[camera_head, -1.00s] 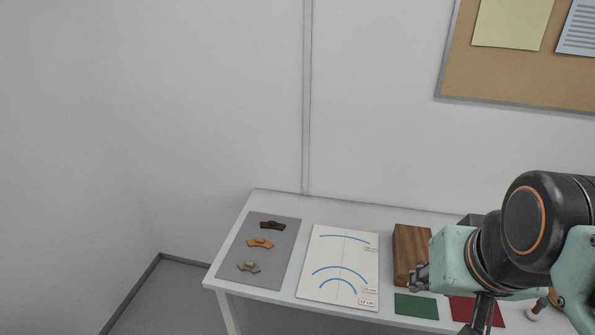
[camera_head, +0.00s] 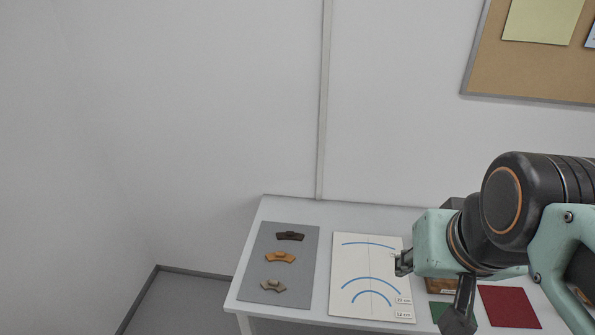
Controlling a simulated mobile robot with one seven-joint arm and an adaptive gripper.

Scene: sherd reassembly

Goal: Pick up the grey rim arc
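The grey rim arc (camera_head: 272,286) is a small grey-beige curved piece with a raised lump on it. It lies at the near end of a grey mat (camera_head: 301,268) on the left of the table. An orange arc (camera_head: 280,258) and a dark brown arc (camera_head: 290,236) lie behind it on the same mat. My gripper (camera_head: 431,286) is at the right, over the right edge of the white chart. Its two dark fingers are spread apart with nothing seen between them. It is well to the right of the grey arc.
A white chart (camera_head: 353,295) with blue curves lies right of the mat. A red square (camera_head: 508,306) and a partly hidden green square (camera_head: 437,311) lie further right. A brown wooden block (camera_head: 441,285) is mostly hidden by my arm. Space above the mat is clear.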

